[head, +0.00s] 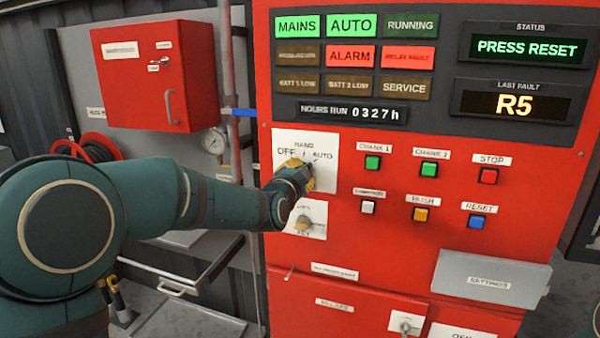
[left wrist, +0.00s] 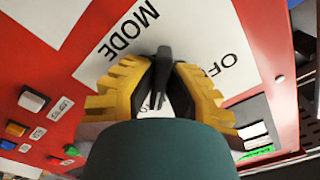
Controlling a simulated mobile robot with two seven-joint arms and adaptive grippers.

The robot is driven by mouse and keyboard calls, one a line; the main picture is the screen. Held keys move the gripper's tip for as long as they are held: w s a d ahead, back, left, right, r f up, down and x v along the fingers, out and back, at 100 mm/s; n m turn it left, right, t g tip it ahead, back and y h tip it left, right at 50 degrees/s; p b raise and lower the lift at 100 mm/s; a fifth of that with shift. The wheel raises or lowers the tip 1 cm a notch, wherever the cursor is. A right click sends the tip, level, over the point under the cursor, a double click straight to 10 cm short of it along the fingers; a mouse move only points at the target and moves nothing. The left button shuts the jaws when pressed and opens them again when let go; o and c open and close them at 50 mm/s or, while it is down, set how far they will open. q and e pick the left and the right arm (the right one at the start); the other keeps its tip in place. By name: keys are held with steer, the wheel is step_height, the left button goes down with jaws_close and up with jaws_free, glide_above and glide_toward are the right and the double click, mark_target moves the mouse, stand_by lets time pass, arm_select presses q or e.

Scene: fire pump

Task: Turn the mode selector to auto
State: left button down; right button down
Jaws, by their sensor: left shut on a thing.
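The mode selector is a dark knob on a white plate (head: 326,180) marked OFF, HAND and AUTO, on the red fire pump panel. My left gripper (head: 298,168) is at this plate, its yellow fingers over the knob. In the left wrist view the dark knob (left wrist: 163,70) stands between the two yellow fingers (left wrist: 163,82), which close on it from both sides. The gripper hides much of the knob in the head view; its visible tip appears to point up and right, towards AUTO. The AUTO lamp (head: 351,26) is lit green. My right gripper is not in view.
The MAINS lamp (head: 297,27) is green and the ALARM lamp (head: 350,56) red. The status display (head: 528,48) reads PRESS RESET. A second selector plate (head: 318,228) sits just below my gripper. Several push buttons, including blue RESET (head: 477,222), lie to the right.

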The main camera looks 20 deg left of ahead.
arm_select(q)
steer(key=shift+r, duration=0.15)
steer(key=c, duration=1)
jaws_free()
steer(key=s, duration=1.2)
steer(key=shift+a, duration=0.2)
steer(key=shift+f, duration=0.2)
